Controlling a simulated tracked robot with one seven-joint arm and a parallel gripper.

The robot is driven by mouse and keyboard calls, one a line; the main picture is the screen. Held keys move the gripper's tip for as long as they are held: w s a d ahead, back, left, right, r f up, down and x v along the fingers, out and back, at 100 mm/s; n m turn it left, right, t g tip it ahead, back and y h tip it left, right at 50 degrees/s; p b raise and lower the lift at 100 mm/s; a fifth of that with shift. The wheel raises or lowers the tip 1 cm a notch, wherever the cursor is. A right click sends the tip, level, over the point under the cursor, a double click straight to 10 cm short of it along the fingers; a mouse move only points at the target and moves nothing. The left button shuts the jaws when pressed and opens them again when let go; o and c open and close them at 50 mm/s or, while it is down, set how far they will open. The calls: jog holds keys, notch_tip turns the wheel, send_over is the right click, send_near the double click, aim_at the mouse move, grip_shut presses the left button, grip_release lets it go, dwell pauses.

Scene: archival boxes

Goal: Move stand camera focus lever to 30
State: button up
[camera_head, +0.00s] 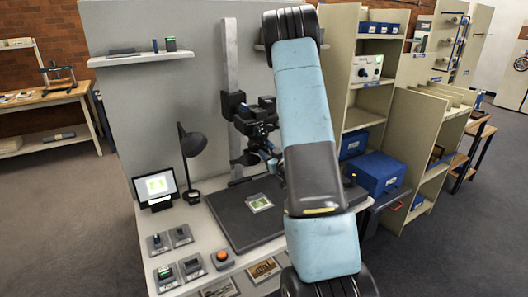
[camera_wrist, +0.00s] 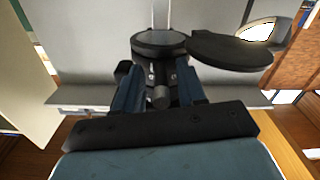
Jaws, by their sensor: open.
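The stand camera (camera_head: 234,104) is a dark assembly on a tall grey column (camera_head: 231,60) above a dark baseboard. My gripper (camera_head: 266,153) is close to it, and my arm partly hides that area. In the wrist view my gripper (camera_wrist: 160,95) is open, with one blue finger on each side. A short dark cylindrical part (camera_wrist: 161,97) shows between the fingers, below a round dark disc (camera_wrist: 160,42). I cannot tell whether this part is the focus lever or whether the fingers touch it. No scale or number is readable.
A black desk lamp (camera_head: 191,142) and a small screen (camera_head: 156,188) stand left of the baseboard (camera_head: 235,222). A small card (camera_head: 259,203) lies on it. Several switch boxes and an orange button (camera_head: 222,256) are at the front left. Shelves with blue boxes (camera_head: 376,172) stand right.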

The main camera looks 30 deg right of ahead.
jog(key=shift+w, duration=0.2)
jog(key=shift+c, duration=0.2)
grip_shut()
